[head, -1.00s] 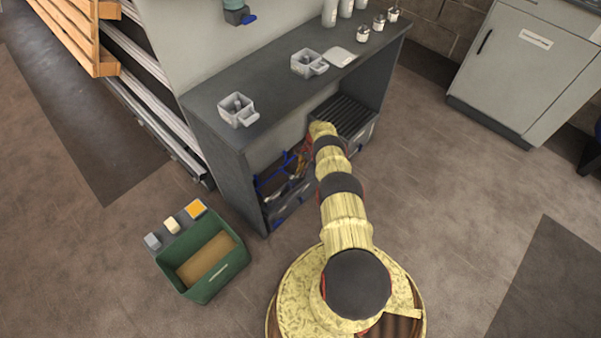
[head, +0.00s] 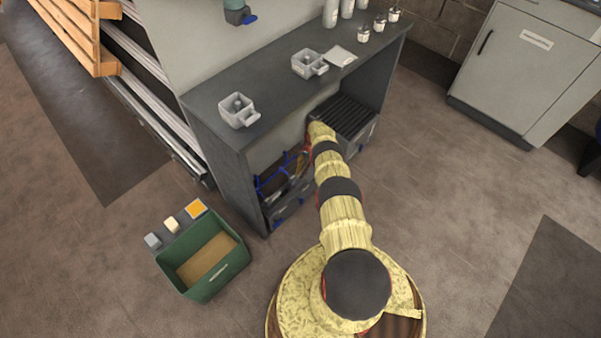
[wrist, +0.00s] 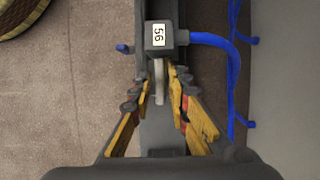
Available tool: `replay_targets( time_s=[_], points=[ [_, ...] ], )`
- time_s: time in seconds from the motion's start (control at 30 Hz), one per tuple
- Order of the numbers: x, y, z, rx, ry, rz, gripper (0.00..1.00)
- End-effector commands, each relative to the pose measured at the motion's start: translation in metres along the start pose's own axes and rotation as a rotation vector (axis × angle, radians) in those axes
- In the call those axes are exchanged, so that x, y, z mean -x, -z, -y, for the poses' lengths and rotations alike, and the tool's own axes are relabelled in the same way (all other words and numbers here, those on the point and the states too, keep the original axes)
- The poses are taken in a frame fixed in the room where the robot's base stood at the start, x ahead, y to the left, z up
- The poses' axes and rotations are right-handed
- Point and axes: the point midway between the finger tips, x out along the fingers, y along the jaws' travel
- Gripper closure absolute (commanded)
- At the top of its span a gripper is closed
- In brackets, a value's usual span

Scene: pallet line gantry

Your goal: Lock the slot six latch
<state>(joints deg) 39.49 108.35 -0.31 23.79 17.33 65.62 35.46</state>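In the wrist view a dark block (wrist: 160,34) carries a white label that reads S6 or 56, turned sideways. A light grey lever (wrist: 159,82) extends from the block toward my gripper. My gripper (wrist: 156,78) is open, with one finger on each side of the lever and a gap visible on both sides. A blue handle or tube (wrist: 212,40) leaves the block's right side and bends down. I cannot tell there how the latch sits.
Blue pieces (head: 270,182) show in the bench's lower bay, left of a dark ribbed unit (head: 345,115). Cups (head: 238,110) and bottles stand on the bench top. A green bin (head: 213,282) stands on the floor at left. Floor to the right is clear.

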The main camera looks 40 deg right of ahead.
Motion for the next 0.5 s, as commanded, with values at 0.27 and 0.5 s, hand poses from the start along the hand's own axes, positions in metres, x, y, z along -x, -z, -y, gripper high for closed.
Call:
replay_targets(
  time_s=[0.27,0.5],
  points=[
    [0.004,0.001,0.001,-0.001,0.002,-0.002,0.82],
    [0.028,0.001,0.001,-0.002,0.003,-0.002,0.82]
  ],
)
